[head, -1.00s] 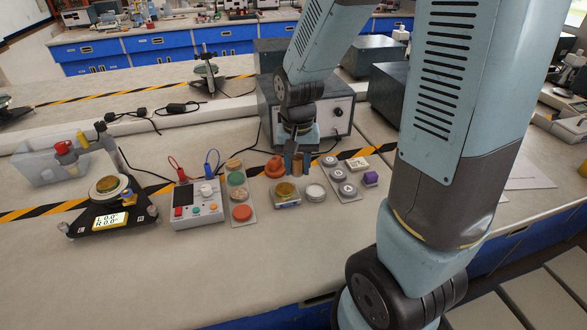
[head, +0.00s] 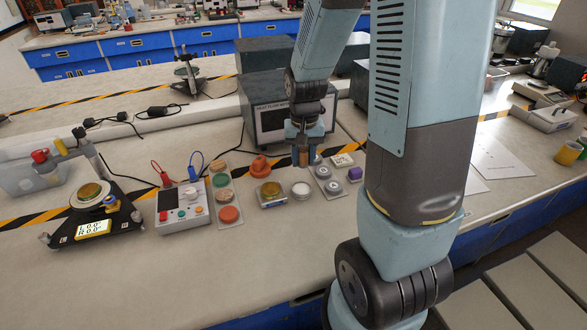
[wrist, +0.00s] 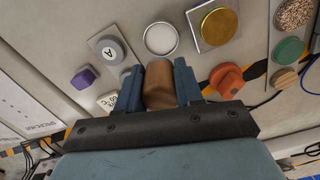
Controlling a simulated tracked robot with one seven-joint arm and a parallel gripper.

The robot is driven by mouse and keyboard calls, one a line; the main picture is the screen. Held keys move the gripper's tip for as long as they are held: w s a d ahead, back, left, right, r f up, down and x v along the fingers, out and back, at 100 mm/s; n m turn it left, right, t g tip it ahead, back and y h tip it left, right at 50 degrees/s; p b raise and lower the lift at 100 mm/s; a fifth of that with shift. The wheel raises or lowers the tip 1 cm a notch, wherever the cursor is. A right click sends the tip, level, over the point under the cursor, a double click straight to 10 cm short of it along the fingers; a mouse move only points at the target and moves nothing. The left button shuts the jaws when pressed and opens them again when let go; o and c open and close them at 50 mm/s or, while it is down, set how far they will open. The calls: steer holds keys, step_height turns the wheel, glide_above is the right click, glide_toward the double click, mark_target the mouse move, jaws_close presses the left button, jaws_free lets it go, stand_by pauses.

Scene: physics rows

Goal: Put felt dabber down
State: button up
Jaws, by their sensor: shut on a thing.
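My gripper (head: 303,156) is shut on a brown, roughly cylindrical piece, which I take to be the felt dabber (wrist: 160,86). In the wrist view the dabber sits between the two blue fingers (wrist: 159,90). In the head view the gripper is behind the white round dish (head: 301,189) and beside the grey lettered discs (head: 323,172). The dish also shows just beyond the dabber in the wrist view (wrist: 161,39). The dabber's lower end is hard to make out, so I cannot tell whether it touches the bench.
An orange piece (head: 260,165) and a gold disc on a square plate (head: 270,189) stand left of the gripper. A purple block (head: 354,174) is to the right. A dark box (head: 267,118) stands behind. The bench front (head: 270,245) is clear.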

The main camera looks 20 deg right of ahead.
glide_above(294, 175)
steer(key=s, duration=0.1)
step_height(294, 175, down, 6)
steer(key=shift+s+a+f, duration=0.1)
steer(key=shift+s, duration=0.05)
steer(key=shift+w+f, duration=0.55)
steer(key=shift+f, duration=1.55)
steer(key=o, duration=0.9)
steer(key=shift+f, duration=0.1)
steer(key=shift+o, duration=0.2)
